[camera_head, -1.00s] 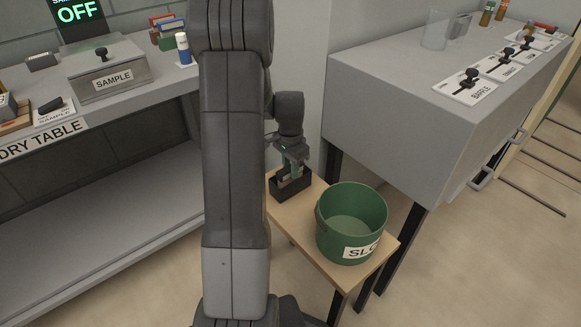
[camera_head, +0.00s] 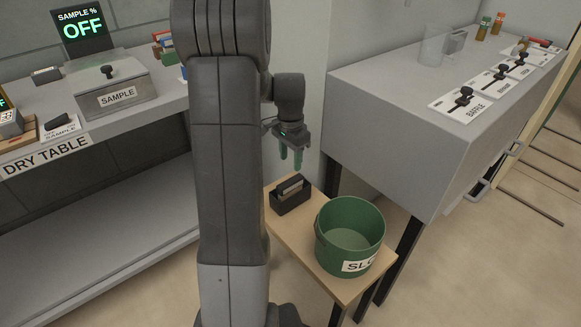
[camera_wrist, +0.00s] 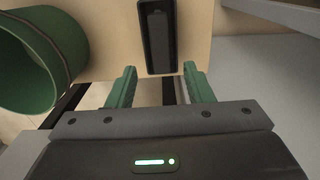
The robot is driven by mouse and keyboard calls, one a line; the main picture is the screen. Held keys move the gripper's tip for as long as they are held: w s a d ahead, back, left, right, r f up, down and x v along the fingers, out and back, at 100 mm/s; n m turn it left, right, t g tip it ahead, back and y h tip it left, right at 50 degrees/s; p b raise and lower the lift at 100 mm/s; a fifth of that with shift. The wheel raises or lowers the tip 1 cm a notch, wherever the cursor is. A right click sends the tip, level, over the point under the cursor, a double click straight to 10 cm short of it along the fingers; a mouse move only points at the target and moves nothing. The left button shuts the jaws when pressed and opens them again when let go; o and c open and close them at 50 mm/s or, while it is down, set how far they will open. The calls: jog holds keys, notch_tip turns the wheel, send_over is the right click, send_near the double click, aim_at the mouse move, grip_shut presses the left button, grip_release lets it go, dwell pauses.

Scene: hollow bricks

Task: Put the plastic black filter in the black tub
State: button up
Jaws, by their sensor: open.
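The small black tub (camera_head: 292,205) stands on the wooden side table. A flat dark slab with pale edges, seemingly the black filter (camera_head: 291,184), stands in the tub with its top above the rim. In the wrist view the tub (camera_wrist: 142,58) lies beyond my fingertips, and the dark slab (camera_wrist: 157,35) shows inside it. My gripper (camera_head: 291,160) is open and empty, its green fingers pointing down above the tub and apart from it. The wrist view also shows my gripper (camera_wrist: 160,85) with nothing between the fingers.
A green bucket (camera_head: 338,222) stands on the wooden table (camera_head: 297,240), right beside the tub. A grey cabinet (camera_head: 400,130) with levers rises at right. The dry table (camera_head: 110,205) with a sample box (camera_head: 112,90) is at left.

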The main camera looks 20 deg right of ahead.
jog(key=shift+r, duration=1.35)
